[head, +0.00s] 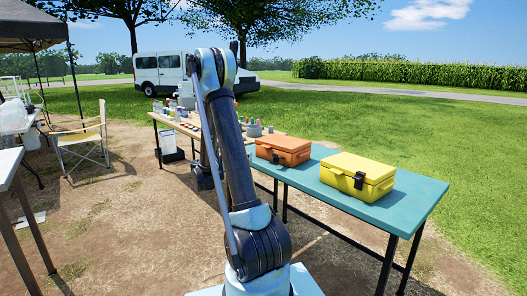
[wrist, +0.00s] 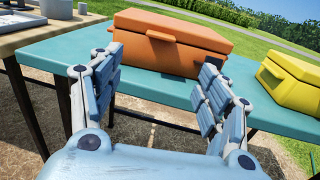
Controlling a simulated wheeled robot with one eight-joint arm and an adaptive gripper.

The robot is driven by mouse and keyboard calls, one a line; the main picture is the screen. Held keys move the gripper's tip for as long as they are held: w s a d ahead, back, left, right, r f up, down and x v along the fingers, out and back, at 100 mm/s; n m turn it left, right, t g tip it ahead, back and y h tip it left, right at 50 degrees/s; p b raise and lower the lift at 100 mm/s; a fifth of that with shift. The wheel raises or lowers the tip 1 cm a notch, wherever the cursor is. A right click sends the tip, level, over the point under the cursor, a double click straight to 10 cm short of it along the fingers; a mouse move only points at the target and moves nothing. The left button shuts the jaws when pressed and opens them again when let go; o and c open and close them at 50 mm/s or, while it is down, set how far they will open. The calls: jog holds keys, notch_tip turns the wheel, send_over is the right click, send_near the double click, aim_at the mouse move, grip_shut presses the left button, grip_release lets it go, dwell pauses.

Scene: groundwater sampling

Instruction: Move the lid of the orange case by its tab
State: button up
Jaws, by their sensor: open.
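The orange case (head: 283,149) stands on the teal table (head: 408,203), its lid down. In the wrist view the orange case (wrist: 172,45) is beyond my gripper, its front side facing me. A tab (wrist: 161,36) shows at the upper front of the case, by the lid. My gripper (wrist: 160,85) is open and empty, its two fingers spread in front of the table edge. The fingertips look short of the case and apart from it. In the head view my arm hides my gripper.
A yellow case (head: 357,177) with a dark latch stands right of the orange case on the same table. A wooden table (head: 180,122) with small items adjoins at the left. A folding chair (head: 80,140) stands further left. Bare teal tabletop lies between the cases.

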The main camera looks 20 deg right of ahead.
aim_at(264, 147)
jog(key=x, duration=1.6)
jog(key=shift+w+d, duration=0.2)
jog(key=shift+d, duration=0.1)
jog(key=c, duration=1.5)
jog(key=shift+a+r, duration=0.1)
jog(key=shift+c, duration=0.2)
